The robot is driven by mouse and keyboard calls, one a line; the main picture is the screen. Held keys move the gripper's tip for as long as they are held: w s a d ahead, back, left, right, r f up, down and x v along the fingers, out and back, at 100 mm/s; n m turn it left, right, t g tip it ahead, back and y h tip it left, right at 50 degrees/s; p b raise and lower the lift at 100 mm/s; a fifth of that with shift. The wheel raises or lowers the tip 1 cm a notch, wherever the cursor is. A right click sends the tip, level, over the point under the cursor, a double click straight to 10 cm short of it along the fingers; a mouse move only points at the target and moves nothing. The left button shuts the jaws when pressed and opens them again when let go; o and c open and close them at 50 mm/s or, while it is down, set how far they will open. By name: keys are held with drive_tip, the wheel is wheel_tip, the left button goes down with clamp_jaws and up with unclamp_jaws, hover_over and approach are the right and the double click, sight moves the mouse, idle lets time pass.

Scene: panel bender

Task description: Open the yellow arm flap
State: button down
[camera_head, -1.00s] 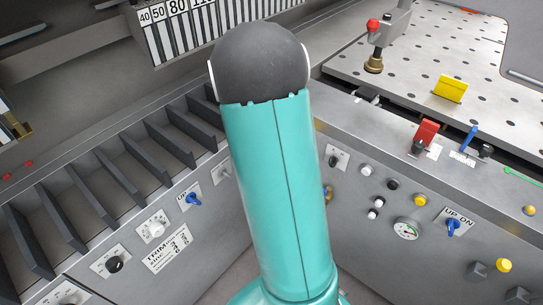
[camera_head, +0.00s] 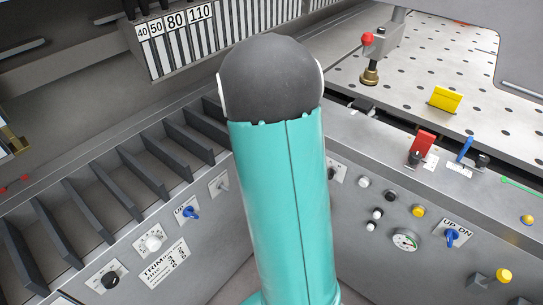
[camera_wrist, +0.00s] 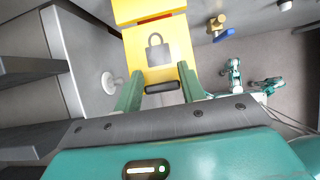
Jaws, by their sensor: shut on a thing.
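In the wrist view the yellow arm flap (camera_wrist: 178,38) is a yellow panel with a grey padlock mark and a dark handle (camera_wrist: 163,87) at its near edge. A red strip crosses it near the top. My gripper (camera_wrist: 160,74) has one green finger on each side of the handle and is shut on the flap at this near edge. In the head view my teal arm hides the gripper and this flap.
A grey control panel (camera_head: 370,259) with knobs and a gauge (camera_head: 405,239) lies right of my arm. Dark slanted ribs (camera_head: 118,181) stand at left. A perforated table (camera_head: 425,60) with a small yellow block (camera_head: 446,98) is at back right. A blue-handled valve (camera_wrist: 223,35) is close right of the flap.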

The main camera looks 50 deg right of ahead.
drive_tip(key=shift+d+r, duration=0.1)
drive_tip(key=shift+d, duration=0.15)
drive_tip(key=c, duration=0.8)
unclamp_jaws()
drive_tip(key=shift+c, duration=0.2)
drive_tip(key=shift+a+r, duration=0.1)
drive_tip(key=shift+a, duration=0.15)
drive_tip(key=v, duration=1.3)
drive_tip(key=shift+r, duration=0.2)
